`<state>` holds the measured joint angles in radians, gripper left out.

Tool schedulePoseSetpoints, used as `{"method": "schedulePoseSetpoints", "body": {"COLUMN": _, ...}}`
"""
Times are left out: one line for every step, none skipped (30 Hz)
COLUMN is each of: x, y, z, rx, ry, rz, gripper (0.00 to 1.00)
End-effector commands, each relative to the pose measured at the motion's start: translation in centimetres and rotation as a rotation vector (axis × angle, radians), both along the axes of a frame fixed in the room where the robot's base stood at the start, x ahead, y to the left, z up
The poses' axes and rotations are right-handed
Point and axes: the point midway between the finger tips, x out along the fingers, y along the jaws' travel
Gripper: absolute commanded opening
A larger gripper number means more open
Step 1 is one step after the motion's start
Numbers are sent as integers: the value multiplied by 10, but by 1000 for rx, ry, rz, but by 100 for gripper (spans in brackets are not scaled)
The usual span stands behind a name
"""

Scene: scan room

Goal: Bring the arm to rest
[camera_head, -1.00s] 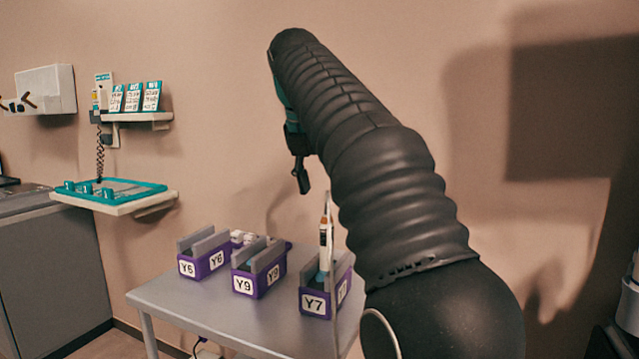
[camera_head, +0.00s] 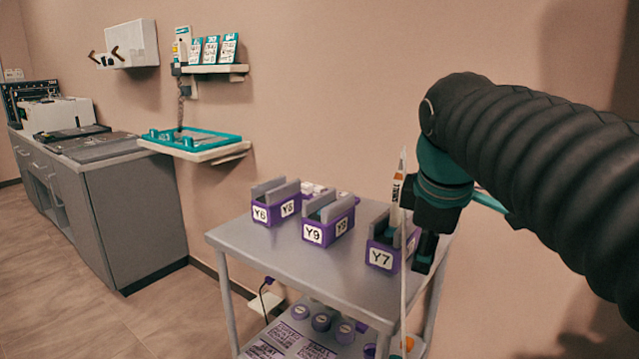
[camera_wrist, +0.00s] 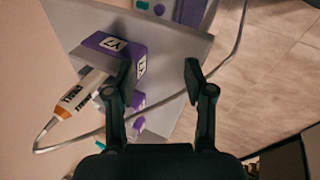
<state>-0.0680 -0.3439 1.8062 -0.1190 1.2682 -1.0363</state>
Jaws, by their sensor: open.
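My gripper (camera_wrist: 160,85) is open and empty in the wrist view, its two dark fingers apart over the grey table's edge and the floor. In the head view my gripper (camera_head: 428,250) hangs from my dark ribbed arm, close to the right side of the purple holder labelled Y7 (camera_head: 381,257). A white and orange corded probe (camera_head: 396,190) stands upright in or at the Y7 holder; in the wrist view the probe (camera_wrist: 78,95) lies left of the fingers. Whether the gripper touches the holder cannot be told.
A cable hangs in front of the cart. A wall shelf with a teal tray (camera_head: 190,146) is left. The floor at left is clear.

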Motion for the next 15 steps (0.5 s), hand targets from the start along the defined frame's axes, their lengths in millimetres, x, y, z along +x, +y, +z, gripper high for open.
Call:
{"method": "schedulePoseSetpoints", "body": {"x": -16, "y": -1, "z": -16, "rx": 54, "ry": -14, "rz": -93, "gripper": 53}}
{"method": "schedulePoseSetpoints", "body": {"x": -24, "y": -1, "z": -26, "rx": 87, "ry": -24, "rz": -152, "gripper": 53}}
{"method": "schedulePoseSetpoints", "body": {"x": -35, "y": -2, "z": -39, "rx": 131, "ry": -36, "rz": -231, "gripper": 53}}
{"method": "schedulePoseSetpoints", "body": {"x": -43, "y": -2, "z": -49, "rx": 166, "ry": -44, "rz": -291, "gripper": 53}}
{"method": "schedulePoseSetpoints", "body": {"x": -51, "y": -2, "z": -60, "rx": 201, "ry": -52, "rz": -351, "gripper": 53}}
{"method": "schedulePoseSetpoints", "body": {"x": -61, "y": -2, "z": -74, "rx": 247, "ry": -62, "rz": -430, "gripper": 53}}
{"method": "schedulePoseSetpoints", "body": {"x": -69, "y": -2, "z": -85, "rx": 281, "ry": -70, "rz": -490, "gripper": 53}}
{"method": "schedulePoseSetpoints", "body": {"x": -76, "y": -2, "z": -95, "rx": 315, "ry": -77, "rz": -547, "gripper": 53}}
{"method": "schedulePoseSetpoints", "body": {"x": -86, "y": -1, "z": -109, "rx": 358, "ry": -84, "rz": -622, "gripper": 53}}
{"method": "schedulePoseSetpoints", "body": {"x": -92, "y": -1, "z": -118, "rx": 388, "ry": -90, "rz": -672, "gripper": 53}}
{"method": "schedulePoseSetpoints", "body": {"x": -98, "y": -1, "z": -128, "rx": 416, "ry": -94, "rz": -721, "gripper": 53}}
{"method": "schedulePoseSetpoints", "body": {"x": -106, "y": -1, "z": -139, "rx": 449, "ry": -99, "rz": -780, "gripper": 53}}
{"method": "schedulePoseSetpoints", "body": {"x": -110, "y": 0, "z": -147, "rx": 474, "ry": -102, "rz": -819, "gripper": 53}}
{"method": "schedulePoseSetpoints", "body": {"x": -115, "y": 0, "z": -154, "rx": 494, "ry": -104, "rz": -855, "gripper": 53}}
{"method": "schedulePoseSetpoints", "body": {"x": -119, "y": 0, "z": -161, "rx": 518, "ry": -109, "rz": -894, "gripper": 53}}
